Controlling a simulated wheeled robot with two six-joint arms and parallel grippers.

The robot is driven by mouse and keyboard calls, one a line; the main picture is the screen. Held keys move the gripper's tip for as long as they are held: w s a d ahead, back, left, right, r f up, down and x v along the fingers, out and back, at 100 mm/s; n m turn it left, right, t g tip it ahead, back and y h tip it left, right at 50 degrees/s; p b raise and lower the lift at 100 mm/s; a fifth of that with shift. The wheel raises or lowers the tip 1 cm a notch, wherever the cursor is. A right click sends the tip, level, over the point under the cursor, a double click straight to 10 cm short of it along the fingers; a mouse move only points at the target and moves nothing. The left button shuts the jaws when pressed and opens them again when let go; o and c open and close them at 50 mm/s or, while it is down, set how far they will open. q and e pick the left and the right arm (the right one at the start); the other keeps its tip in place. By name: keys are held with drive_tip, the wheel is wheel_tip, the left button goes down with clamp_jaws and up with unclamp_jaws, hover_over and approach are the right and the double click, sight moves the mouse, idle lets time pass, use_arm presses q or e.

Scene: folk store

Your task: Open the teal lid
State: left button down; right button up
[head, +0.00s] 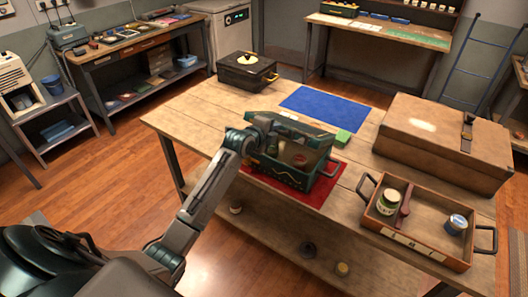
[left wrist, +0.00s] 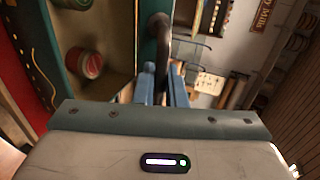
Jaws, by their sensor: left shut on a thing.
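A teal box (head: 272,176) stands on a red mat on the wooden table. Its teal lid (head: 318,142) is raised along the back, and the inside shows with items in it. A red and green can (left wrist: 85,63) lies inside in the left wrist view. My left gripper (left wrist: 165,72) is shut on the lid's dark bar handle (left wrist: 160,24). In the head view my left wrist hides part of the lid and the grip. My right gripper is not in view.
A red mat (head: 323,195) lies under the box. An orange tray (head: 402,241) with jars and a large brown case (head: 440,140) stand to the right.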

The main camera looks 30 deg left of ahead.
use_arm(q)
drive_tip(key=w+r, duration=0.6)
drive_tip(key=shift+w+d+r, duration=0.25)
drive_tip(key=shift+w+r, duration=0.05)
drive_tip(key=shift+r, duration=0.05)
drive_tip(key=shift+w+r, duration=0.35)
drive_tip(key=shift+w, duration=0.2)
drive_tip(key=shift+w+r+b, duration=0.2)
drive_tip(key=shift+w+b, duration=0.1)
drive_tip(key=shift+w, duration=0.05)
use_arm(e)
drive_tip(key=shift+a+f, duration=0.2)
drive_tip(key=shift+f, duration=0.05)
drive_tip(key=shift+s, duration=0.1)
use_arm(q)
drive_tip(key=c, duration=1.7)
unclamp_jaws()
drive_tip(key=shift+o, duration=0.4)
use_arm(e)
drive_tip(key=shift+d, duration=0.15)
